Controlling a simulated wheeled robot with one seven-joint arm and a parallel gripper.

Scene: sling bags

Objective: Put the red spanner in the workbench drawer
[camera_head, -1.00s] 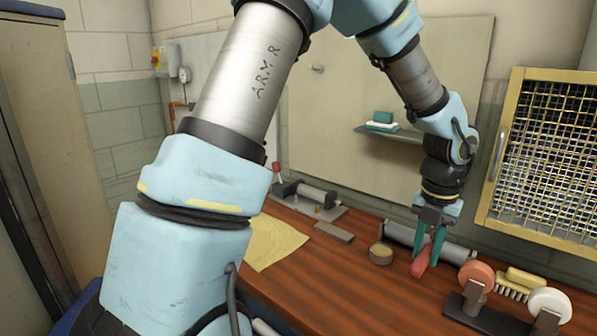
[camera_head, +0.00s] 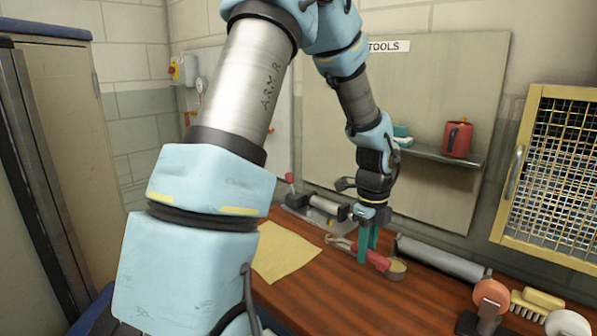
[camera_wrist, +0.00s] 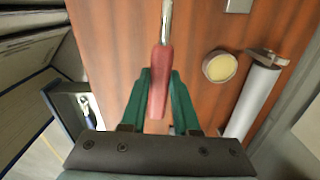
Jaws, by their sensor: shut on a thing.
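The red spanner has a red handle (camera_head: 378,260) and a metal end that points left in the head view. My gripper (camera_head: 368,256) is shut on the red handle, with its teal fingers on either side. The wrist view shows the spanner (camera_wrist: 159,80) between the fingers, metal shaft pointing away. It is over the wooden bench; I cannot tell its exact height. An open drawer (camera_wrist: 62,106) appears at the left of the wrist view, beside the bench edge, with a blue and silver tool (camera_wrist: 87,110) in it. The drawer is hidden in the head view.
A round tin (camera_head: 397,268) and a grey roll (camera_head: 440,258) lie right of my gripper. A yellow cloth (camera_head: 285,252) lies to the left. A clamp-like device (camera_head: 318,212) stands behind. A yellow brush (camera_head: 535,303) is at the right.

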